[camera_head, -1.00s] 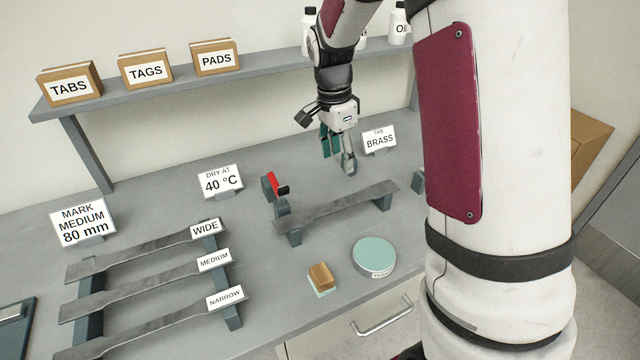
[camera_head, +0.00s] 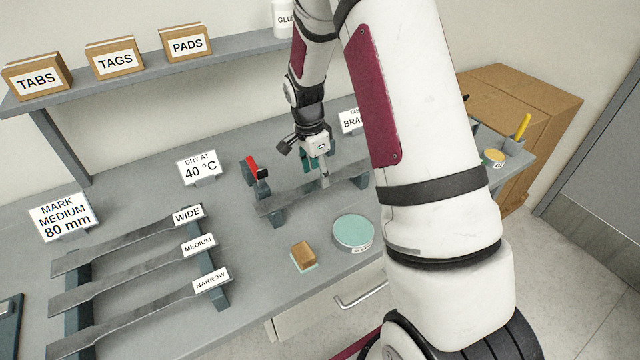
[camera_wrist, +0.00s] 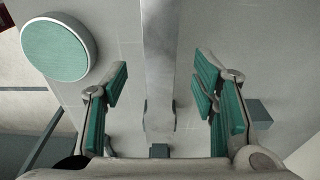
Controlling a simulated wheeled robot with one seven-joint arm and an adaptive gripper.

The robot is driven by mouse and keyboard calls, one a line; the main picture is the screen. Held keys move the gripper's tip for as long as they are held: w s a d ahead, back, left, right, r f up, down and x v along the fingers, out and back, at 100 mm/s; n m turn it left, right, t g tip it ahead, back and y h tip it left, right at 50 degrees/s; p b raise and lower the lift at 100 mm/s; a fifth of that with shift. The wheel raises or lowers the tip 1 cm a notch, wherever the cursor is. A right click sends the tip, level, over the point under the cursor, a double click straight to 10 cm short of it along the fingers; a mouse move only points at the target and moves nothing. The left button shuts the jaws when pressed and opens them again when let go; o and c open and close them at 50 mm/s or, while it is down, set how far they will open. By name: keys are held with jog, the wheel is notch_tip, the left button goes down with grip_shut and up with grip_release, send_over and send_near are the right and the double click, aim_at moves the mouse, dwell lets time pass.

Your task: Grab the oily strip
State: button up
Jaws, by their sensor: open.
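A grey metal strip (camera_head: 290,198) lies across two low supports near the red clamp, in the middle of the bench. My gripper (camera_head: 318,176) is right over its right half, pointing down. In the wrist view the strip (camera_wrist: 158,45) runs between the two open, green-padded fingers (camera_wrist: 162,85), with a gap on each side. Three more grey strips lie on a rack at the left, by the signs WIDE (camera_head: 187,214), MEDIUM (camera_head: 198,245) and NARROW (camera_head: 210,280). I cannot tell from the surfaces which strip is oily.
A red-handled clamp (camera_head: 252,167) stands at the strip's left end. A round green-topped tin (camera_head: 354,232) and a small wood-topped block (camera_head: 303,255) are in front of it. A DRY AT 40 °C sign (camera_head: 199,168) stands behind. A shelf with boxes (camera_head: 115,60) runs along the wall.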

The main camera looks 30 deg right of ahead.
aim_at(319, 185)
jog(key=shift+d+f, duration=0.1)
jog(key=shift+f, duration=1.15)
grip_shut()
jog(key=shift+r, duration=0.1)
